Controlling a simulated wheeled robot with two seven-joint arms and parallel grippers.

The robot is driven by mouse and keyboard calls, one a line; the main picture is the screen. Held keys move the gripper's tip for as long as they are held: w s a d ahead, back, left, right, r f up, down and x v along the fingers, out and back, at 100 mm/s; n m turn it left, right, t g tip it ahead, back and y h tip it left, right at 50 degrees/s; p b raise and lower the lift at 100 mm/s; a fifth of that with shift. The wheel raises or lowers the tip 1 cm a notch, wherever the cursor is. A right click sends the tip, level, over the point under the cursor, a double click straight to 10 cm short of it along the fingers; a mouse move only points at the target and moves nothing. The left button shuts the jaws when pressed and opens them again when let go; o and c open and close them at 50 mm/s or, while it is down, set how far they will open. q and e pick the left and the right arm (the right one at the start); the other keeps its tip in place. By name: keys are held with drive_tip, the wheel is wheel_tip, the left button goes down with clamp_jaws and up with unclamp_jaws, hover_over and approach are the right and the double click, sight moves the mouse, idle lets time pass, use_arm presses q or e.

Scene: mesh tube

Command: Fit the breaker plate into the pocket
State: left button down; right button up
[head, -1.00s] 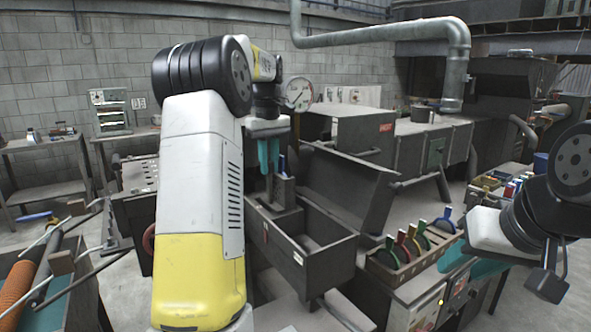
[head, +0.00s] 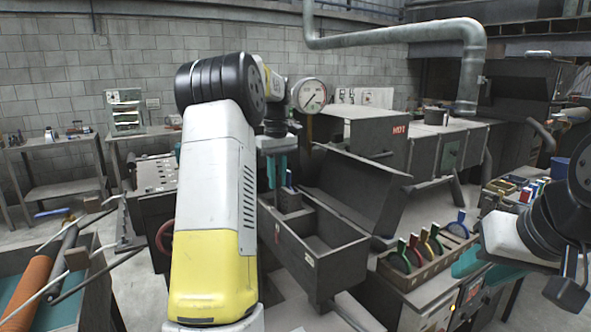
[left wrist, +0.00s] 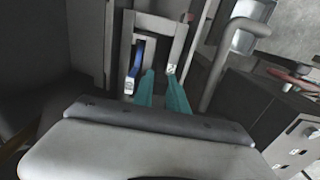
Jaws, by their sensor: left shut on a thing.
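My left gripper (head: 278,170) points down with its teal fingers over the back left of an open grey trough (head: 318,262). It is shut on a grey piece, mostly hidden; I cannot tell if this is the breaker plate. Below the fingers is a grey block (head: 290,201), with a small blue part (head: 289,178) beside them. In the left wrist view the fingers (left wrist: 163,88) reach into a grey upright frame (left wrist: 177,40); the blue part (left wrist: 136,56) is left of them. I cannot make out the pocket.
A hot grey housing (head: 375,135) is behind the trough. A wooden rack (head: 418,272) with several coloured rings is to its right. An orange roll (head: 30,285) lies at the lower left.

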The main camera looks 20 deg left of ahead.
use_arm(q)
drive_tip(key=shift+f, duration=1)
drive_tip(key=c, duration=1.3)
unclamp_jaws()
